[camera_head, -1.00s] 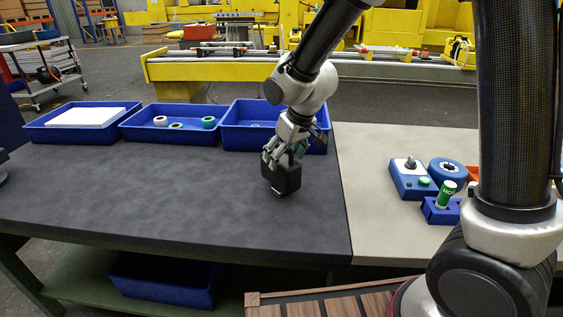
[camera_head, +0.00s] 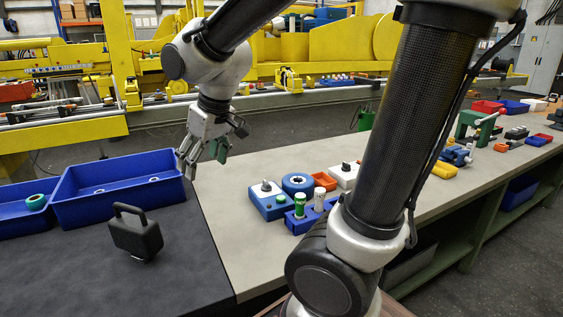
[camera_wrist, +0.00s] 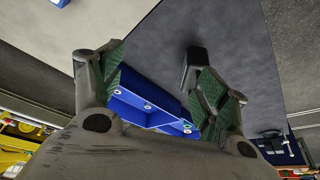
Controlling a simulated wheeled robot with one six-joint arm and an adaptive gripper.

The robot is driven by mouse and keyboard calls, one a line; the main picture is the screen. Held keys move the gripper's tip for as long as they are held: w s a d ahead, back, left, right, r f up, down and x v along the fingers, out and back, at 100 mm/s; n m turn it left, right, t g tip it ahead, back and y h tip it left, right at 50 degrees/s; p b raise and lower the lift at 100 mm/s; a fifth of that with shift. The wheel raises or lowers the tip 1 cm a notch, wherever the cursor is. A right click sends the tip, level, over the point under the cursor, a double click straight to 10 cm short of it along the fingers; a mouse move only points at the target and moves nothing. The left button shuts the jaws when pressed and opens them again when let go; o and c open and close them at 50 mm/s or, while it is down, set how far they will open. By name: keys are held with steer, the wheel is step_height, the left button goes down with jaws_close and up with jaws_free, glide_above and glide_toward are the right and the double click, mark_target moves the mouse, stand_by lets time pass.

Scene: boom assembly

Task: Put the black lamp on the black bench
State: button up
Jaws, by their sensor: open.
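The black lamp (camera_head: 137,238), a boxy body with a handle loop on top, stands upright on the black bench (camera_head: 75,285) near its right side. In the wrist view the lamp (camera_wrist: 194,62) shows as a dark block beside the right finger, with the dark bench top (camera_wrist: 232,40) around it. My gripper (camera_head: 203,162) is open and empty. It hangs above and to the right of the lamp in the head view, apart from it, near the right end of a blue bin. In the wrist view its green-padded fingers (camera_wrist: 160,78) are spread wide.
Blue bins (camera_head: 118,190) line the back of the black bench. A light grey bench (camera_head: 225,215) adjoins on the right, with a blue switch box (camera_head: 268,203), blue holder (camera_head: 307,219) and other parts. Black bench space in front of the lamp is clear.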

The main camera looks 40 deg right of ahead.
steer(key=s+d+r+m+h, duration=0.1)
steer(key=s+d+m, duration=0.3)
steer(key=s+d, duration=0.8)
steer(key=s+r, duration=0.1)
steer(key=s, duration=0.2)
steer(key=shift+s+d+h, duration=0.15)
steer(key=shift+s+h, duration=0.1)
steer(key=shift+h, duration=0.05)
